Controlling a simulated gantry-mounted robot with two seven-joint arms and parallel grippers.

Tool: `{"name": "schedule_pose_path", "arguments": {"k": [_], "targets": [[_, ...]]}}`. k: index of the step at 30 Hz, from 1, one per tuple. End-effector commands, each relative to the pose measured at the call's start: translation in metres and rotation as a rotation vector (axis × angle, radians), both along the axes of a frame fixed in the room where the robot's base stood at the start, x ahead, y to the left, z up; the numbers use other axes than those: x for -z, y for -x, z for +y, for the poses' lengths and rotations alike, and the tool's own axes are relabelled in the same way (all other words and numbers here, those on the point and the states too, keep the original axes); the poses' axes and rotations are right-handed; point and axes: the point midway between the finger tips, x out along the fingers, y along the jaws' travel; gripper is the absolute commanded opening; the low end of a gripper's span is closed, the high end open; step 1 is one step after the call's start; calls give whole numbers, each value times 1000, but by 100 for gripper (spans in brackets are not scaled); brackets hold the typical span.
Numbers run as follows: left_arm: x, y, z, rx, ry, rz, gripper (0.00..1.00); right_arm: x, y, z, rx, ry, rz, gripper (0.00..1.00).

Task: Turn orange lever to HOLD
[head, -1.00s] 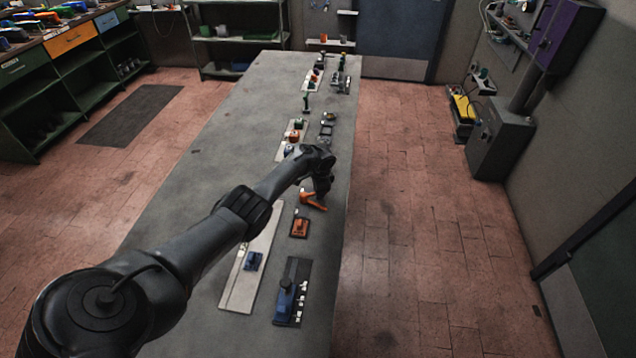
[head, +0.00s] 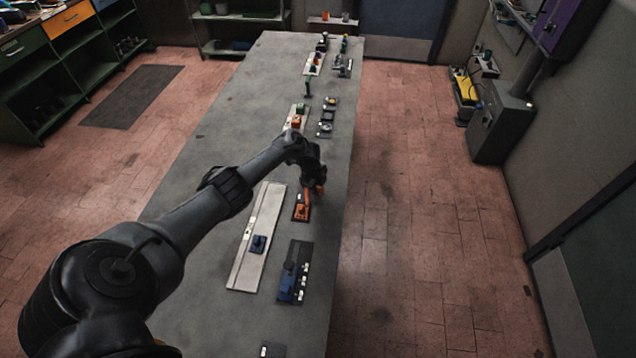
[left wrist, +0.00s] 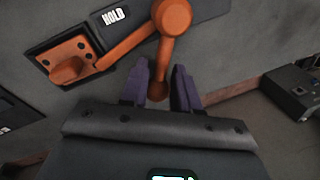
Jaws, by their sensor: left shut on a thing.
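The orange lever (head: 302,212) sits on a small dark plate on the bench, right of the long pale strip. In the left wrist view its orange bracket (left wrist: 68,66) is at the upper left, and its arm runs up right to a round joint. An orange handle (left wrist: 160,62) comes down from that joint between my fingers. The white HOLD label (left wrist: 113,17) is on the dark plate, just above the arm. My left gripper (head: 318,186) is shut on the handle (left wrist: 157,88). Its purple fingers (left wrist: 160,90) are on either side of it. My right gripper is not in view.
A dark blue panel with white switches (head: 294,271) is nearer. Several small fixtures (head: 297,121) stand farther along the bench (head: 215,130). The bench is clear at left.

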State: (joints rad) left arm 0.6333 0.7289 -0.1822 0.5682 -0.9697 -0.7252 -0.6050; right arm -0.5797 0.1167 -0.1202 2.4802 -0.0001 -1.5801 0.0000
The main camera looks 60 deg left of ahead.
Motion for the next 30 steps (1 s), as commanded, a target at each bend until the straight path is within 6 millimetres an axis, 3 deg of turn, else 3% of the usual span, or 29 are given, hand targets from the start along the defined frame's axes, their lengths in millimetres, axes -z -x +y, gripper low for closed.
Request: {"name": "schedule_pose_path", "arguments": {"k": [10, 26, 27, 30], "targets": [[0, 8, -2, 151, 0, -1, 0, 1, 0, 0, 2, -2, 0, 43], [0, 9, -3, 180, 2, -1, 0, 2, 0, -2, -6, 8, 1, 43], [0, 10, -3, 180, 2, -1, 32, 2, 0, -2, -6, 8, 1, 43], [0, 9, -3, 179, 2, -1, 38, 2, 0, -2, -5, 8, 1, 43]]}}
